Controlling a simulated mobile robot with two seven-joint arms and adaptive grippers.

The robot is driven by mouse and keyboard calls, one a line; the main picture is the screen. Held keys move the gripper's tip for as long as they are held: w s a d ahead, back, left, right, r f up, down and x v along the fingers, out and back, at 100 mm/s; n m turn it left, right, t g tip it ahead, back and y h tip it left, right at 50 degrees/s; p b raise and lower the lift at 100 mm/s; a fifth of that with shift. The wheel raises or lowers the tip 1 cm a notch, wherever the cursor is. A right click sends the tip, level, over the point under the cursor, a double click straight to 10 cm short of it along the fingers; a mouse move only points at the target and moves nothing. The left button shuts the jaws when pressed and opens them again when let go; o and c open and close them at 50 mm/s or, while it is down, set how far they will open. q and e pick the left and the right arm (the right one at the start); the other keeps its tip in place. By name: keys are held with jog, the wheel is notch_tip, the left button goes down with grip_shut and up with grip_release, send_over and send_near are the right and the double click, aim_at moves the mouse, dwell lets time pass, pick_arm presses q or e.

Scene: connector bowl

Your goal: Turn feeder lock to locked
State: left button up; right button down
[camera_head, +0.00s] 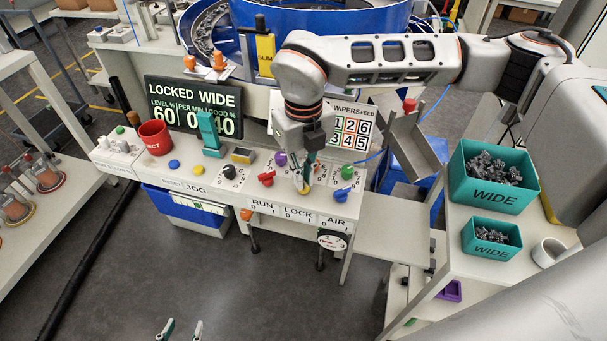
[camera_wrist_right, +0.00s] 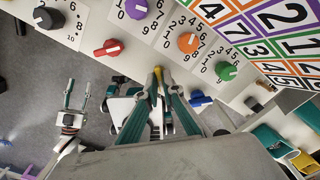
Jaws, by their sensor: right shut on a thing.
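The feeder lock is a yellow knob (camera_head: 303,187) above the LOCK 0–1 label on the front panel, between the red RUN knob (camera_head: 266,179) and the blue AIR knob (camera_head: 341,195). My right gripper (camera_head: 305,172) reaches down onto it from above and is shut on it. In the right wrist view the fingertips pinch the yellow knob (camera_wrist_right: 157,75), hiding most of it, so its angle is unclear. The display (camera_head: 193,107) reads LOCKED WIDE. My left gripper (camera_head: 181,330) is at the bottom edge, open and empty, away from the panel.
Purple, orange and green dials sit just behind the lock; the orange dial (camera_wrist_right: 187,42) is close to my right fingers. A red cup (camera_head: 155,137) stands at the panel's left. Teal WIDE bins (camera_head: 490,190) stand at the right. The floor before the panel is clear.

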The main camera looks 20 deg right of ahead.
jog(key=shift+w, duration=0.1)
jog(key=c, duration=2.2)
grip_release()
notch_tip(320, 180, up, 12)
jog(key=shift+r, duration=0.1)
